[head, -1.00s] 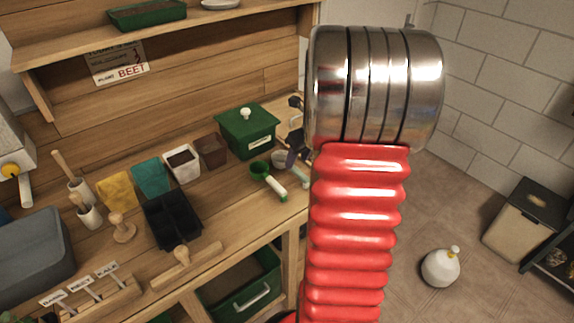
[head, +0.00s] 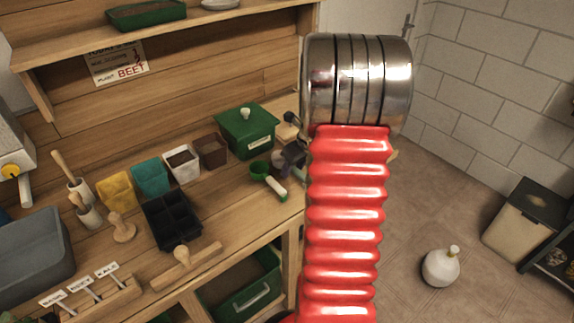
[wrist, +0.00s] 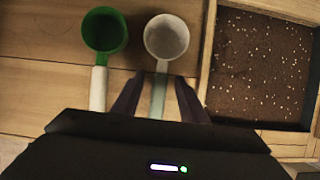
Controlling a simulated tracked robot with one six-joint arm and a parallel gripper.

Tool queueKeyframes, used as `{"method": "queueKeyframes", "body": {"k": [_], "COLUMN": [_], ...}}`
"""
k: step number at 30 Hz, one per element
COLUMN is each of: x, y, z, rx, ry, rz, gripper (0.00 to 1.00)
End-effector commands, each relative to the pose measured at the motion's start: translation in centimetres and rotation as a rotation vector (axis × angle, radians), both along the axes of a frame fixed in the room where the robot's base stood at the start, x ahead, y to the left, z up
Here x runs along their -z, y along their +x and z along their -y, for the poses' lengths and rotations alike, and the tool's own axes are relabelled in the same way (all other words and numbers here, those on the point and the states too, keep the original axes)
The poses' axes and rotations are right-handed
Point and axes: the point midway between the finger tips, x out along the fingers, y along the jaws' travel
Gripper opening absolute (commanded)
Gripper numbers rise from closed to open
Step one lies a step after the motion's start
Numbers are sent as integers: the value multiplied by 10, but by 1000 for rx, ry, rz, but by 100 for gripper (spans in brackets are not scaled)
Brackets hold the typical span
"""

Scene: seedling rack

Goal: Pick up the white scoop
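The white scoop (wrist: 167,38) lies on the wooden bench in the wrist view, with its round white cup at the top and its pale green handle (wrist: 158,96) running down toward me. My gripper (wrist: 160,78) is open, with its dark fingers on either side of that handle and gaps showing between. I cannot tell how high the fingers are above the bench. In the head view, my gripper (head: 293,153) is beside my red arm.
A green scoop (wrist: 105,32) with a white handle lies close on the left. A wooden-framed tray (wrist: 209,55) of speckled soil stands close on the right. A lidded green box (head: 246,129) and several pots stand behind on the bench.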

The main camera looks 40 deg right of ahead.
Motion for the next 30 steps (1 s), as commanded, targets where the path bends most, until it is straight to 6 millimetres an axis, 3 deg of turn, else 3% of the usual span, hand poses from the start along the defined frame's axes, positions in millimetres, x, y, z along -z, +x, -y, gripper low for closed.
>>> {"method": "queueKeyframes", "body": {"k": [18,30], "x": [4,4], "y": [2,2], "z": [0,0], "rx": [-1,-1], "ry": [0,0], "rz": [0,0], "gripper": [39,11]}}
